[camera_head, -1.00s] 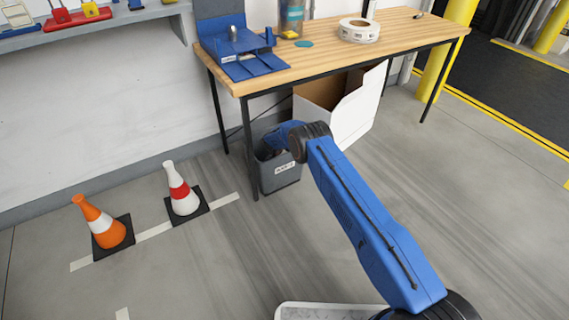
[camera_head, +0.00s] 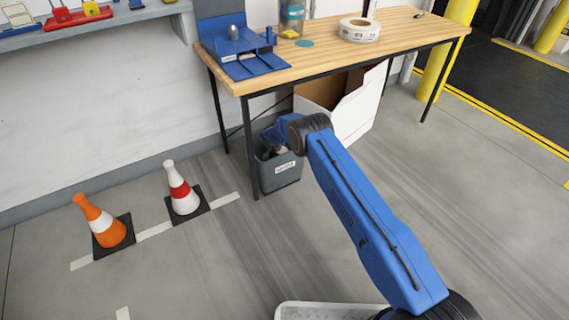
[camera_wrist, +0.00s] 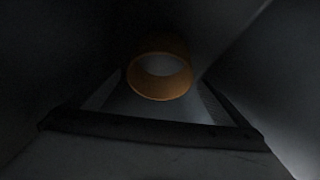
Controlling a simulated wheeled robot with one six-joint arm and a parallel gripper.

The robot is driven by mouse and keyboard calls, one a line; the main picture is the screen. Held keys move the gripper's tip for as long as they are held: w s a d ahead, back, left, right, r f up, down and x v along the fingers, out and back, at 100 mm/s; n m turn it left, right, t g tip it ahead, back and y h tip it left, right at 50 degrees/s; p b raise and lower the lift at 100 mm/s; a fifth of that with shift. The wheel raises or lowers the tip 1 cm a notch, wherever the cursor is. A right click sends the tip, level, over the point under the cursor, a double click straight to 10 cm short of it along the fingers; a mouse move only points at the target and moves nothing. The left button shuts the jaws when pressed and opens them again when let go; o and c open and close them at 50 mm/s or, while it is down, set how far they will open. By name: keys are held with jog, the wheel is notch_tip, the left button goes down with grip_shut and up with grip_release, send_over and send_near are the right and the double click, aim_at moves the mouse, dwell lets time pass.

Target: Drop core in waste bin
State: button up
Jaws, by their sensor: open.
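The grey waste bin (camera_head: 281,178), with a white label, stands on the floor under the left end of the workbench. My gripper (camera_head: 279,150) is at the bin's mouth, pointing down; its fingertips are largely hidden by the bin and my blue wrist. It is open. In the dark wrist view, the core (camera_wrist: 160,88), an orange-brown ring, shows among dark sloping surfaces. It looks loose and down inside the bin; I cannot tell whether it touches the bottom. The head view does not show the core.
The workbench (camera_head: 340,55) stands above the bin, its front leg close beside it. An open white carton (camera_head: 355,118) stands to the right. Two cones, orange (camera_head: 101,222) and white-red (camera_head: 181,188), stand left.

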jog(key=v, duration=0.9)
jog(key=shift+r, duration=0.15)
